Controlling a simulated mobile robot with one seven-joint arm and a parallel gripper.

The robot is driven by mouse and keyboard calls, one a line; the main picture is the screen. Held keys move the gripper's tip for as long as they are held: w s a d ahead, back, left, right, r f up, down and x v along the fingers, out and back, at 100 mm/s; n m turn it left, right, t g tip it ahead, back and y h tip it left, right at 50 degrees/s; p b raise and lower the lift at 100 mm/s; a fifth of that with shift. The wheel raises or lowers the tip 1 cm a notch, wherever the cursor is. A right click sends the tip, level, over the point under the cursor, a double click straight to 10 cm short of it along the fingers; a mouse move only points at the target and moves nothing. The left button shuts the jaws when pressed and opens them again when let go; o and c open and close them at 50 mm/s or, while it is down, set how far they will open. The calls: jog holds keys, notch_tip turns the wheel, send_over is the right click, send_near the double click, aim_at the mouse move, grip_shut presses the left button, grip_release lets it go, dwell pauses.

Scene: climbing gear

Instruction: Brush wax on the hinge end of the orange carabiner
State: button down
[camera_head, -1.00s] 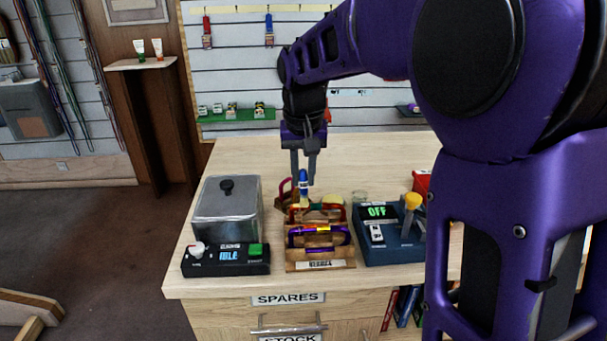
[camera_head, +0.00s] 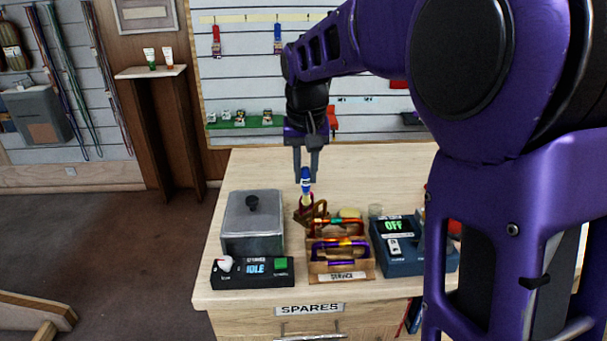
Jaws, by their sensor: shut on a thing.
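My gripper (camera_head: 306,172) points down over the bench, shut on a small blue-topped tool with a pale lower part (camera_head: 306,186), which looks like the wax brush. The tool hangs upright just behind the wooden rack (camera_head: 342,277) labelled SERVICE. An orange-red carabiner (camera_head: 350,223) lies across the rear of the rack. A purple carabiner (camera_head: 340,250) lies in front of it.
A metal lidded box (camera_head: 252,228) and a black control box (camera_head: 252,272) reading IDLE stand left of the rack. A blue box (camera_head: 415,258) reading OFF stands right, partly hidden by my arm. A small glass (camera_head: 376,210) stands behind it. The rear bench is clear.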

jog(key=shift+r+p, duration=0.8)
jog(key=shift+r, duration=0.7)
